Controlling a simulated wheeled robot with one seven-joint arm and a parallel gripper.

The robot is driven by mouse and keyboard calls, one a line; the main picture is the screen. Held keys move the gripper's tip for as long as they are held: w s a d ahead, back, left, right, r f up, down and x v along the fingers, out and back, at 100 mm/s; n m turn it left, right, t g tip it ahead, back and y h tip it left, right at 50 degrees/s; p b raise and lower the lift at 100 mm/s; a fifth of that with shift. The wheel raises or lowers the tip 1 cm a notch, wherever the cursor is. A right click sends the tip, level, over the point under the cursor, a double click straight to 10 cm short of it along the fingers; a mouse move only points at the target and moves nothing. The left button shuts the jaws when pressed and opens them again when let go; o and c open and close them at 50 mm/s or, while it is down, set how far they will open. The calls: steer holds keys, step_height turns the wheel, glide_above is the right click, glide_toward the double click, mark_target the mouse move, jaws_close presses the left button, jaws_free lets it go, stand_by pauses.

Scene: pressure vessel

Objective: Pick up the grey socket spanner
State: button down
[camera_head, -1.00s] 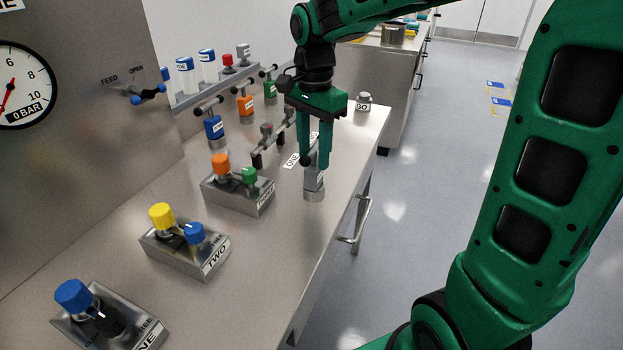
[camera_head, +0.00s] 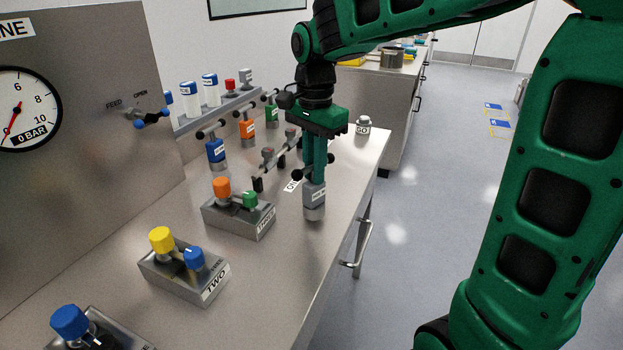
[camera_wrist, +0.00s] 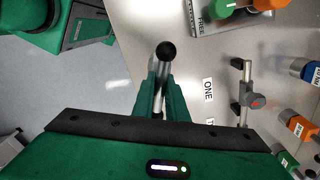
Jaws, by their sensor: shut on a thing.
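The grey socket spanner (camera_head: 314,196) stands upright near the right edge of the steel bench, with a grey labelled body, a metal socket end and a cross bar with black ball ends. My gripper (camera_head: 314,172) points straight down and is shut on its upper part, at the bar. In the wrist view, my gripper (camera_wrist: 160,88) has the bar of the grey socket spanner (camera_wrist: 158,105) between its green fingers, a black ball end showing beyond them. I cannot tell whether the socket end touches the bench.
Blue (camera_head: 215,152), orange (camera_head: 247,130) and green (camera_head: 272,113) spanners stand in a row behind. Block THREE (camera_head: 240,218) is close on the left, block TWO (camera_head: 185,275) nearer. A GO button (camera_head: 363,126) stands behind to the right. The bench edge is close on the right.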

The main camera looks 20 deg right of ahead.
steer(key=r, duration=0.1)
steer(key=a+r, duration=0.1)
steer(key=r, duration=0.1)
steer(key=shift+s, duration=0.2)
steer(key=s+a+r, duration=0.5)
steer(key=a+r, duration=0.1)
steer(key=a, duration=0.3)
steer(key=shift+s, duration=0.3)
steer(key=shift+r, duration=0.1)
